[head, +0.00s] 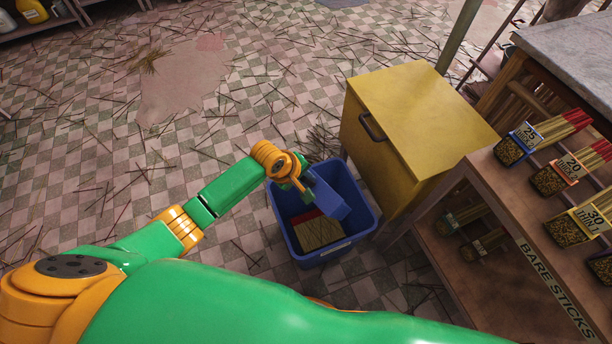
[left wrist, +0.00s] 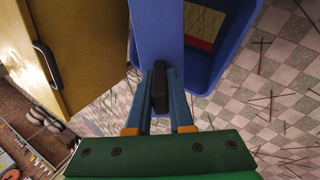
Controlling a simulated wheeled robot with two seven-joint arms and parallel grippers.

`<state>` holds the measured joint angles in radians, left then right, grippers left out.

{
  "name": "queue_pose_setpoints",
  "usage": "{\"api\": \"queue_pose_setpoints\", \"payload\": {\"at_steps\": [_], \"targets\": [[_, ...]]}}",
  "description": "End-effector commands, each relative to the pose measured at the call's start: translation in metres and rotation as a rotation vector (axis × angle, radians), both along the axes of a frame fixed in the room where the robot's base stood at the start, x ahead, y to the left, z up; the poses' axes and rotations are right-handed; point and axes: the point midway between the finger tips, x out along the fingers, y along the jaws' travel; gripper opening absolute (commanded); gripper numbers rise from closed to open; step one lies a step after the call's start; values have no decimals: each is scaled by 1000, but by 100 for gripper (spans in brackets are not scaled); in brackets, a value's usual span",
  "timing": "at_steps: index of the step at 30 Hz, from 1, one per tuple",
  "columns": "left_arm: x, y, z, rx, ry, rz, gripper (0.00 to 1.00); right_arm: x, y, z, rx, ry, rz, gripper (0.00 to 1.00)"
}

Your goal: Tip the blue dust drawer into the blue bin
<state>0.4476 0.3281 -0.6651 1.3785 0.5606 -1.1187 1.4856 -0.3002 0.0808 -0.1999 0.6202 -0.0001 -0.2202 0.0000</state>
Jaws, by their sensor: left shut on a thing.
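The blue dust drawer (head: 330,199) hangs over the open blue bin (head: 318,257), within the outline of its mouth in the head view. The drawer looks tilted, and I cannot see into it. My left gripper (head: 305,184) is shut on its dark handle. In the left wrist view both fingers (left wrist: 160,78) close on that handle, with the blue drawer face (left wrist: 157,32) just beyond. The bin (left wrist: 232,58) shows behind the drawer there. A pale and red flat piece lies in the bin. My right gripper is not in view.
A yellow cabinet (head: 418,110) with a dark handle stands close to the bin's right. A brown shelf (head: 497,222) labelled "BARE STICKS" holds several boxes of sticks at the right. Loose sticks litter the checkered floor (head: 90,150), which is otherwise open to the left.

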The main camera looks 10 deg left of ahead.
Motion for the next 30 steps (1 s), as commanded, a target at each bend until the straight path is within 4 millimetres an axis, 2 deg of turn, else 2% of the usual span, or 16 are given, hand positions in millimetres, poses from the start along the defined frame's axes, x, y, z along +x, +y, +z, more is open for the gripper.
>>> {"api": "queue_pose_setpoints", "payload": {"at_steps": [1, 2, 6, 9, 30], "targets": [[-5, 2, 9, -52, -65, 7, 0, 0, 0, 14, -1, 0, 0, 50], [-5, 2, 8, -93, -118, 10, 0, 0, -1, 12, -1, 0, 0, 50], [-3, 2, 8, -258, -355, 21, 0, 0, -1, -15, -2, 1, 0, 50], [-1, 2, 13, -323, -446, 24, 0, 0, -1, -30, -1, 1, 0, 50], [0, 0, 31, -579, -796, 41, 0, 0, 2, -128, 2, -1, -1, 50]]}}
